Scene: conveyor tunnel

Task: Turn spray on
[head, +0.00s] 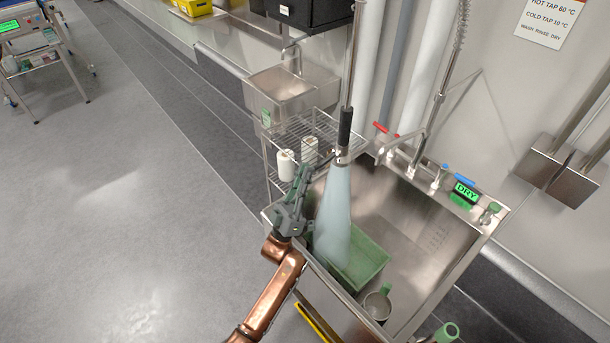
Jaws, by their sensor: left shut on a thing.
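The spray (343,140) hangs from a hose over the steel sink (425,225), with a black grip and a metal head. A pale blue, cone-shaped jet (337,205) comes down from its head into a green crate (369,258) in the sink. My left gripper (306,178) is at the left of the spray head, its fingers pointing up towards it. It is shut, apparently on the spray's lever; the fingers hide the exact contact. My right gripper is not in view.
White bottles (286,165) stand on a wire rack (300,135) left of the sink. A metal cup (377,304) sits near the front.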

